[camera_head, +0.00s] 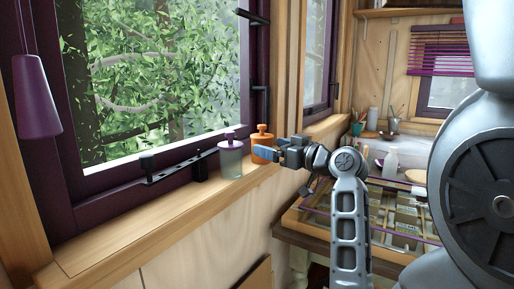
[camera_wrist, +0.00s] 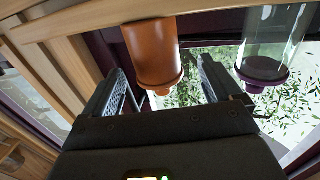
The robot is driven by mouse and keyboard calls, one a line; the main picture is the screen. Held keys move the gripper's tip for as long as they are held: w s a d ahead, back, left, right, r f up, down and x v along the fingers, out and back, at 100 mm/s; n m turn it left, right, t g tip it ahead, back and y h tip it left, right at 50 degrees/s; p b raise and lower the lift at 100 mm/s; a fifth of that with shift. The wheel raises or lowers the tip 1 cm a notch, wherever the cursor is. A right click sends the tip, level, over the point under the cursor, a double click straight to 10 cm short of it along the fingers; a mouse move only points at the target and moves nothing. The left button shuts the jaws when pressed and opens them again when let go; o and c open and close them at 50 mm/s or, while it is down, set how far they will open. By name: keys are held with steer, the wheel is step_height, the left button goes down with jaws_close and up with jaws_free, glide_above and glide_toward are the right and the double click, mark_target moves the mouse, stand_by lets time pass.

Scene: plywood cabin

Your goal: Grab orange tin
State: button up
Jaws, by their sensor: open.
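The orange tin (camera_head: 262,143) stands upright on the wooden window sill, just right of a glass jar with a purple lid (camera_head: 230,158). My gripper (camera_head: 268,152) is at the tin, and its blue-grey finger covers part of the tin's lower side in the head view. In the wrist view the tin (camera_wrist: 155,55) appears upside down between the two open fingers of my gripper (camera_wrist: 165,85), with a gap visible on both sides. The glass jar (camera_wrist: 272,45) is outside the fingers, on the right of the wrist view.
The window sill (camera_head: 150,225) is bare toward the front left. A black window stay (camera_head: 175,170) lies behind the jar. A purple hanging lamp (camera_head: 37,97) is at the left. A sink with a white bottle (camera_head: 391,159) and a table (camera_head: 310,215) are at the right.

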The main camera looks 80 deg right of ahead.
steer(key=shift+f+p+x, duration=0.15)
steer(key=shift+p+x, duration=0.3)
steer(key=shift+x, duration=1.3)
steer(key=shift+f+p+x, duration=0.1)
steer(key=shift+p+x, duration=0.35)
steer(key=shift+x, duration=1.35)
steer(key=shift+s+d, duration=0.1)
steer(key=shift+d, duration=0.05)
steer(key=shift+c, duration=0.4)
steer(key=c, duration=1.1)
